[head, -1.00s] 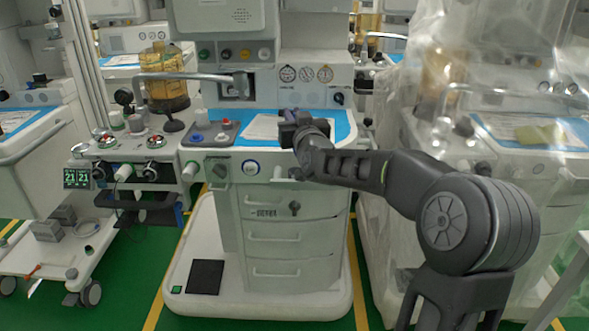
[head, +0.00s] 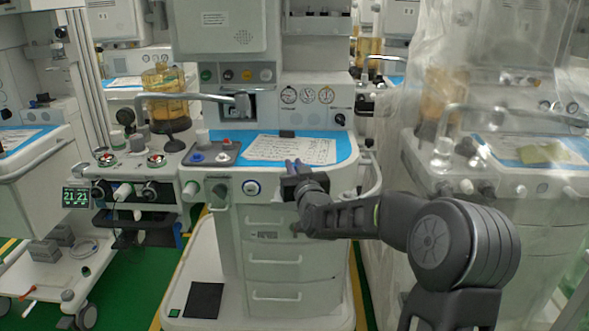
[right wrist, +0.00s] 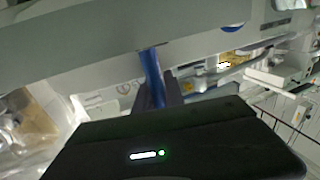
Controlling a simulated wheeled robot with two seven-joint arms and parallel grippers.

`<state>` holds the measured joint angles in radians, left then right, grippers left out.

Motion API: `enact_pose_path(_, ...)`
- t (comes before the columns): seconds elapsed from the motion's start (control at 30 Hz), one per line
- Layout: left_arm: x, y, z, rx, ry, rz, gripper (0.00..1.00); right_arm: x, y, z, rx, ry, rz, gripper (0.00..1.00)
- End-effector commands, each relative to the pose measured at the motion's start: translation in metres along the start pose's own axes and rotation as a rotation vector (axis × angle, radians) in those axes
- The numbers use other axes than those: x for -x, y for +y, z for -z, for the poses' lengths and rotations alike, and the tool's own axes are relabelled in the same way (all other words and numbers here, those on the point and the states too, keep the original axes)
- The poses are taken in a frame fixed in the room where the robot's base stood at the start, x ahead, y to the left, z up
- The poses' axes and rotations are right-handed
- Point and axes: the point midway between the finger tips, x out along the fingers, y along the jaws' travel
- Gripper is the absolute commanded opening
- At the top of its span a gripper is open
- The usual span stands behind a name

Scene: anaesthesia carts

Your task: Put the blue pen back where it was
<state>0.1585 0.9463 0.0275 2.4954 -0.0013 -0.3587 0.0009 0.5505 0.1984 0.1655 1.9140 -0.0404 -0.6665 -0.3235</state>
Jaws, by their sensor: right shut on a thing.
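The blue pen (right wrist: 152,77) shows in the right wrist view as a blue shaft standing out from between my dark fingers. My right gripper (head: 295,169) is shut on it. In the head view this gripper is at the front edge of the middle cart's worktop (head: 345,147), just below the written paper sheet (head: 290,150). The pen is hard to tell from the fingertips there. In the right wrist view, the pen's far end lies in front of a pale cart surface; I cannot tell whether it touches. My left gripper is not in view.
A metal rail arm (head: 195,96) reaches over the left side. Drawers (head: 275,263) are below the worktop. A plastic-covered cart (head: 500,170) stands close on the right.

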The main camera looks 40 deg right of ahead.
Motion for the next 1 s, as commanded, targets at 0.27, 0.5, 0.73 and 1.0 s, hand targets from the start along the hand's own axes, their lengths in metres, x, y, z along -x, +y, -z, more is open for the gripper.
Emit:
enact_pose_path(0.27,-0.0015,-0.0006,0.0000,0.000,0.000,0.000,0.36,0.0000,-0.0002,-0.0009,0.000,0.000,0.000,0.00)
enact_pose_path(0.5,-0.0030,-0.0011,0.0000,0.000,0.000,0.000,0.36,0.0000,-0.0001,-0.0021,0.000,0.000,0.000,0.25)
enact_pose_path(0.73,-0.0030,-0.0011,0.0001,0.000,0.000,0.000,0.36,0.0000,-0.0001,-0.0020,0.000,0.000,0.000,0.36)
enact_pose_path(1.0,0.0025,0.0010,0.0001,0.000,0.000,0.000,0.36,0.0000,-0.0001,0.0030,0.000,0.000,0.000,0.36)
